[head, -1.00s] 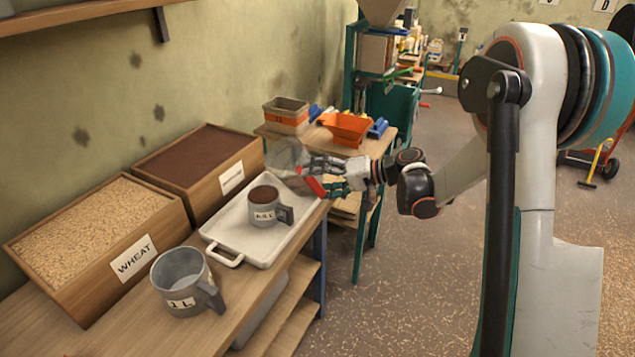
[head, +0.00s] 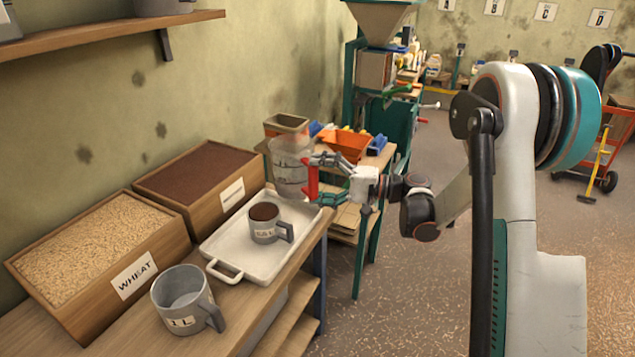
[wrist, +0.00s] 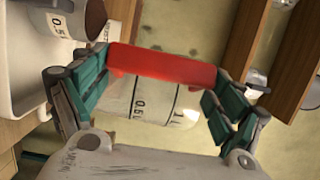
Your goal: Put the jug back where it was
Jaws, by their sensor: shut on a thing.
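The jug (head: 289,168) is clear, with a red handle and dark markings. My gripper (head: 318,178) is shut on the red handle and holds the jug up by the far end of the white tray (head: 236,262). In the head view the jug's base overlaps the tray's far end; I cannot tell how high it is above it. In the wrist view the red handle (wrist: 162,66) lies between the two green fingers, with the jug's clear body (wrist: 150,102) behind it, partly hidden by the gripper.
A grey 0.5 L measuring cup (head: 266,222) with brown contents stands on the tray. An empty grey 1 L cup (head: 184,297) stands nearer me. A wheat box (head: 137,277) and a brown-filled box (head: 222,200) line the wall. An orange bin (head: 346,145) is behind.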

